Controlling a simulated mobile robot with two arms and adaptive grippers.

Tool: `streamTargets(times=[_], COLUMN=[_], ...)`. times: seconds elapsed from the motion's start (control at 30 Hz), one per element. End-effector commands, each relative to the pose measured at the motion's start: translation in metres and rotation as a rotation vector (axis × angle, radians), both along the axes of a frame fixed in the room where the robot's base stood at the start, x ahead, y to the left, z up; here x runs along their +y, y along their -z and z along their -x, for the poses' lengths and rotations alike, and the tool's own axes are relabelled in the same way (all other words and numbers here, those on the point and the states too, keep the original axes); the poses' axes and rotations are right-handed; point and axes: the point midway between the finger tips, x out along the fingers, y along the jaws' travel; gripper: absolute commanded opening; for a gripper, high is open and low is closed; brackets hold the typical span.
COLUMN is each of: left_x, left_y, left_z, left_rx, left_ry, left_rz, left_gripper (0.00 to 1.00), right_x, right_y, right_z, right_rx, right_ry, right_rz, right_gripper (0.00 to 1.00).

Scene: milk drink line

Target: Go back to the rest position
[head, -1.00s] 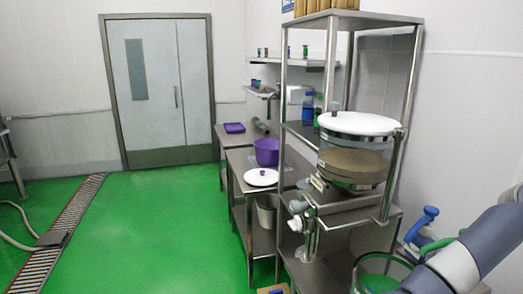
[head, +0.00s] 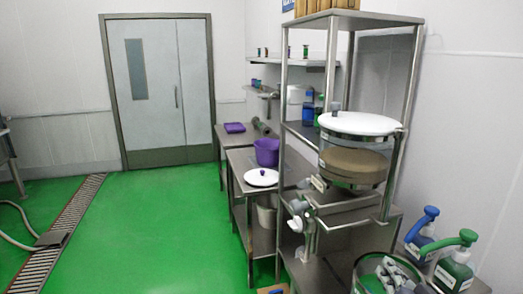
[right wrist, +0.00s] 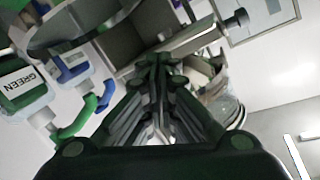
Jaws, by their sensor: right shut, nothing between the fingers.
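My right gripper (head: 388,276) shows at the bottom right of the head view, overlapping the round clear vessel (head: 360,265). I cannot tell whether it is over, inside or in front of the vessel. In the right wrist view the fingers of the right gripper (right wrist: 165,62) are together with nothing between them. My left gripper is not in the head view.
A bottle with a green pump (head: 455,272) and one with a blue pump (head: 418,238) stand at right. A steel shelf rack (head: 367,20) holds a white-lidded tank (head: 360,123). A purple bucket (head: 267,152) stands on a table behind. The green floor (head: 165,230) at left is open.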

Motion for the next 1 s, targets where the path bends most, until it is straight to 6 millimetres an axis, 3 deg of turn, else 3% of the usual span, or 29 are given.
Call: streamTargets(times=[0.03, 0.1, 0.2, 0.3, 0.5, 0.67, 0.73, 0.87, 1.0], left_x=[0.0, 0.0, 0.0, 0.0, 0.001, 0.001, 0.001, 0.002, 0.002], left_y=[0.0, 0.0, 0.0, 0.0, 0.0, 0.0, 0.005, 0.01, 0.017], left_z=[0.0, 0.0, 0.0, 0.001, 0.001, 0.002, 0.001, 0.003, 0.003], left_rx=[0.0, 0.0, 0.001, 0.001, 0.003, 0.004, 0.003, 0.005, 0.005], left_ry=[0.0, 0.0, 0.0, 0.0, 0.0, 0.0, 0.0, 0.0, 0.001], left_rz=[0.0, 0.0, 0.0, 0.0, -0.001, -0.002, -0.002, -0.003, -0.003], left_gripper=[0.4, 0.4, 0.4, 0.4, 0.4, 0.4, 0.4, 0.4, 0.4], right_x=[0.015, 0.032, 0.052, 0.066, 0.079, 0.084, 0.084, 0.085, 0.087], right_y=[0.035, 0.076, 0.128, 0.166, 0.209, 0.225, 0.249, 0.287, 0.336], right_z=[0.019, 0.048, 0.097, 0.147, 0.235, 0.3, 0.288, 0.281, 0.277], right_rx=[0.113, 0.26, 0.462, 0.633, 0.895, 1.07, 1.065, 1.076, 1.091], right_ry=[-0.039, -0.091, -0.17, -0.244, -0.366, -0.455, -0.45, -0.453, -0.46], right_rz=[0.058, 0.138, 0.239, 0.322, 0.435, 0.503, 0.5, 0.496, 0.494], right_gripper=[0.0, 0.0, 0.0, 0.0, 0.0, 0.0, 0.0, 0.0, 0.0])
